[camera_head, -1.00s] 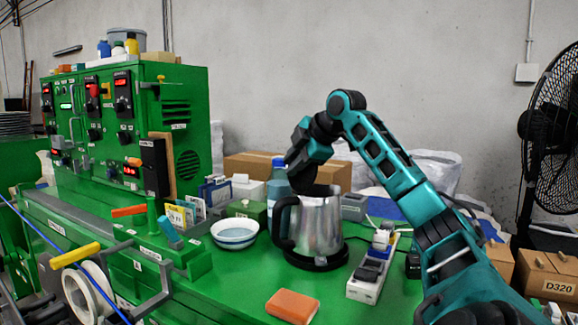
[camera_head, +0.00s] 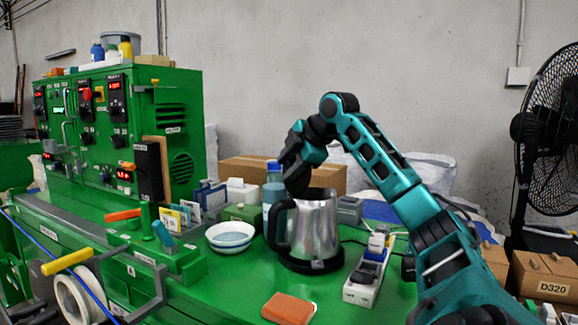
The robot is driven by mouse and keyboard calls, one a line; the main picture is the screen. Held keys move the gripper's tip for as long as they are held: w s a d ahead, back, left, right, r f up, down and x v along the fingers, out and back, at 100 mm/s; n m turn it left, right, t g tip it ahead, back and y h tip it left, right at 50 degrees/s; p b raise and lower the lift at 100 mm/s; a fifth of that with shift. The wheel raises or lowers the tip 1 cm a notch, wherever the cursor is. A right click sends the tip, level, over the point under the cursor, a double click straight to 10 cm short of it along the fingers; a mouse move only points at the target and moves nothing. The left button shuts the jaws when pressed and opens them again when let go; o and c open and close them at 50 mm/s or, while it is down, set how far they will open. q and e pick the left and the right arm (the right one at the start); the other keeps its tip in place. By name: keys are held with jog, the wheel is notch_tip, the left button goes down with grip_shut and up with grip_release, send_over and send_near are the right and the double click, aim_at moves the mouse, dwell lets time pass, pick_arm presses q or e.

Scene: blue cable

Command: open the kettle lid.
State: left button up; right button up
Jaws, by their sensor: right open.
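The silver kettle (camera_head: 314,232) with a black handle on its left side stands upright on its black base (camera_head: 310,263) on the green bench. Its top is partly hidden by my right gripper, and I cannot tell whether the lid is open or shut. My right gripper (camera_head: 296,186) points down above the kettle's top, close to where the handle meets the rim. Its fingers are dark and hard to make out, and I cannot tell whether they touch the kettle. It appears to hold nothing. My left gripper is not in view.
A white bowl (camera_head: 230,237) stands left of the kettle, and a blue-capped bottle (camera_head: 274,190) behind it. A power strip (camera_head: 366,275) with plugs lies to the right. An orange-brown block (camera_head: 289,308) lies in front. The green machine (camera_head: 120,130) fills the left.

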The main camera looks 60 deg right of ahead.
jog(key=b+v, duration=0.1)
jog(key=v, duration=1.2)
jog(key=shift+a+f, duration=0.1)
jog(key=shift+a, duration=0.05)
